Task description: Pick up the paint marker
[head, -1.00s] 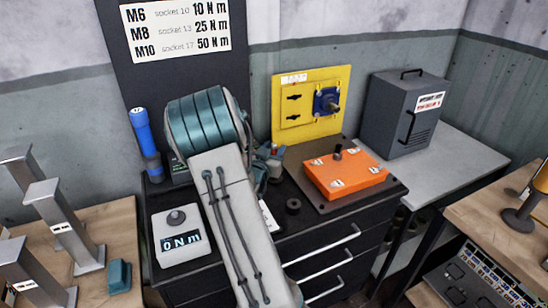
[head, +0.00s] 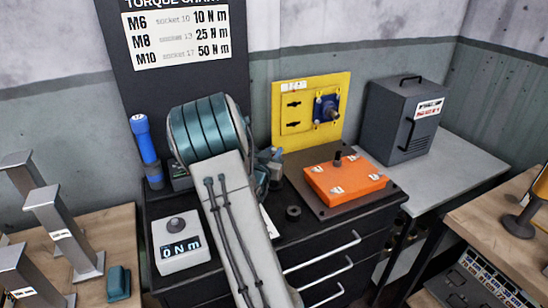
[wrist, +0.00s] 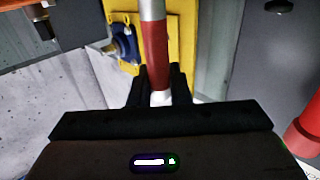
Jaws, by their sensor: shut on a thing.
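The paint marker (wrist: 155,52) shows in the wrist view as an upright red barrel with a silver-grey upper section and a pale lower end. My gripper (wrist: 157,84) is shut on it, with one dark finger on each side of the lower barrel. In the head view my arm covers most of the gripper area, and I cannot make out the marker there.
An orange box (head: 345,182) sits on a dark plate on the black drawer cabinet, before a yellow panel (head: 296,125). A grey cabinet (head: 400,118) stands at right.

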